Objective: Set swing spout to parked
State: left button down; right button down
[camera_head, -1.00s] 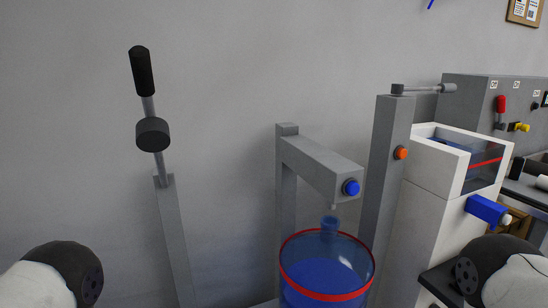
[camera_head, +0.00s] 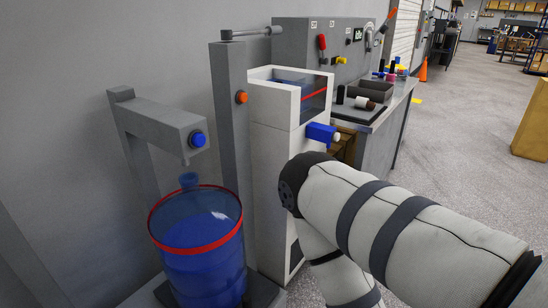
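The swing spout (camera_head: 250,33) looks to be the thin grey arm on top of the tall grey post (camera_head: 231,140). It lies level and points to the right, its far end near the grey control panel. An orange button (camera_head: 241,97) is on the post. Left of it, a grey bracket with a blue knob (camera_head: 197,140) overhangs a blue translucent drum with a red rim (camera_head: 202,250). My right arm crosses the lower right, its dark joint in front of the white cabinet. Neither of my grippers shows.
The white cabinet (camera_head: 270,165) with a clear tank and a blue valve (camera_head: 321,133) stands right of the post. Behind it are the grey panel (camera_head: 300,48) and a bench with a dark tray (camera_head: 370,91). Open floor (camera_head: 460,120) lies to the right.

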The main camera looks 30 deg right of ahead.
aim_at(226, 35)
jog(key=l+u, duration=0.2)
jog(key=l, duration=0.45)
jog(key=l+u, duration=0.15)
jog(key=l, duration=0.55)
jog(key=l+u, duration=0.2)
jog(key=l, duration=0.5)
jog(key=l+u, duration=0.15)
jog(key=l, duration=0.5)
jog(key=k+l+u, duration=0.2)
jog(key=l, duration=0.45)
jog(key=i, duration=0.1)
